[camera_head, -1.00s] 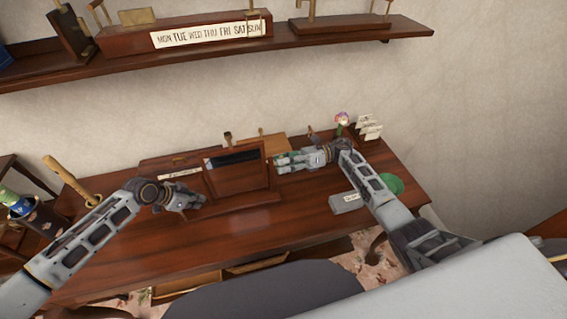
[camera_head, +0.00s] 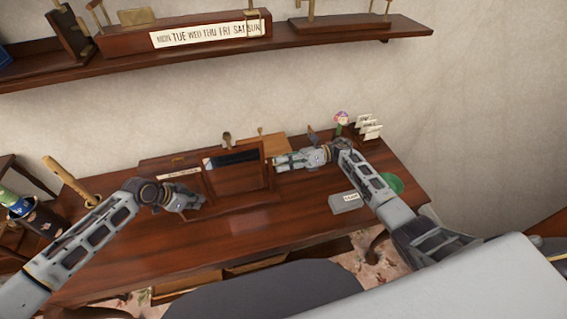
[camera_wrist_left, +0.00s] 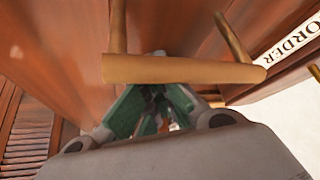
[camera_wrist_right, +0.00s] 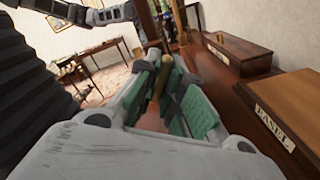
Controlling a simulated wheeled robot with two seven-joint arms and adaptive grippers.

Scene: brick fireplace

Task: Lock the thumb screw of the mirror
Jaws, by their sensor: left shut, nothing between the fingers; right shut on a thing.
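The mirror (camera_head: 236,180) stands in a dark wooden frame at the middle of the desk. My right gripper (camera_head: 278,162) is at the right side of this frame. In the right wrist view its green-padded fingers (camera_wrist_right: 165,95) are shut on a slim brass-coloured piece, which looks like the thumb screw (camera_wrist_right: 158,86); the fingers partly hide it. My left gripper (camera_head: 203,203) is shut and empty, low at the left of the mirror. In the left wrist view a brass bar handle (camera_wrist_left: 180,70) crosses just before its fingertips; I cannot tell whether they touch.
The desk (camera_head: 150,245) has bare room in front of the mirror. A grey labelled box (camera_head: 345,202) and a green dome (camera_head: 392,183) are near my right forearm. A flower and card holder (camera_head: 368,128) stand behind. A wall shelf (camera_head: 330,42) is above.

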